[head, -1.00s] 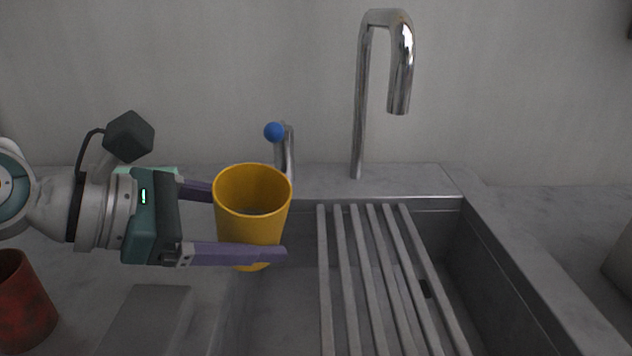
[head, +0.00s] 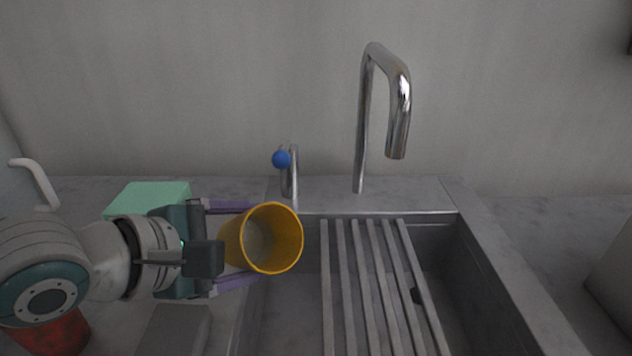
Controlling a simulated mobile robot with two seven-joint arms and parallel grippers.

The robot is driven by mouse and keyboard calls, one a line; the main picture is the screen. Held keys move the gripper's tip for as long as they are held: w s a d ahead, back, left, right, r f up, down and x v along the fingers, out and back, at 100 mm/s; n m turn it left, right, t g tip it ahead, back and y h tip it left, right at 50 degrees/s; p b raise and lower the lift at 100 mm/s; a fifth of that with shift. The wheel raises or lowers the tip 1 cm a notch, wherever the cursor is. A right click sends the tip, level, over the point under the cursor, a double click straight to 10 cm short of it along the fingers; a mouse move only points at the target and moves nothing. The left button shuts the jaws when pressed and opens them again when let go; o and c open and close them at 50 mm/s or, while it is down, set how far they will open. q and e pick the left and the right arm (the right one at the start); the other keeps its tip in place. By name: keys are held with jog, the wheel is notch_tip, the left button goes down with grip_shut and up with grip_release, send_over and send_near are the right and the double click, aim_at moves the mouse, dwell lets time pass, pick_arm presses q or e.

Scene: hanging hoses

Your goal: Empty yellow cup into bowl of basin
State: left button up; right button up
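The yellow cup (head: 297,243) is held by my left gripper (head: 240,244), whose two purple fingers lie on either side of it. The cup is tipped on its side, its open mouth facing right and toward the camera. A greyish content or inner bottom shows inside; I cannot tell which. The cup is over the left edge of the grey sink basin (head: 455,285), at the left of the slatted rack. No stream or falling pieces show. My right gripper is not in view.
A slatted rack (head: 357,290) lies across the basin. A chrome faucet (head: 362,125) and a blue-knobbed lever (head: 282,159) stand behind it. A mint-green block (head: 150,196) and a red cup (head: 62,338) are at left, partly hidden by my arm.

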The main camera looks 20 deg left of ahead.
pick_arm(q)
jog(key=shift+d+f+m+t+y+b, duration=0.1)
jog(key=shift+f+m+t+y+b, duration=0.3)
jog(key=shift+b, duration=0.3)
jog(key=shift+s+r+m+y, duration=0.1)
jog(key=shift+m+y, duration=0.2)
jog(key=shift+m, duration=0.1)
jog(key=shift+d+f+m+t+y, duration=0.15)
jog(key=shift+f+m+t+y, duration=0.05)
jog(key=shift+m+t+y, duration=0.1)
jog(key=shift+s+d+f+m+y+b, duration=0.1)
jog(key=shift+d+f+m+y+b, duration=0.1)
jog(key=shift+m+y+b, duration=0.25)
jog(key=shift+s+d+r+m+t+y+b, duration=0.15)
jog(key=shift+d+r+m+t+y+b, duration=0.15)
jog(key=shift+m+t+b, duration=0.45)
jog(key=shift+s+d+r+m+t+y+b, duration=0.1)
jog(key=shift+r+m+t+y+b, duration=0.15)
jog(key=shift+r+m, duration=0.1)
jog(key=shift+s+d+r+m+t+y+b, duration=0.1)
jog(key=shift+r+m+t+y+b, duration=0.05)
jog(key=shift+r+m+t+y, duration=0.15)
jog(key=shift+r, duration=0.1)
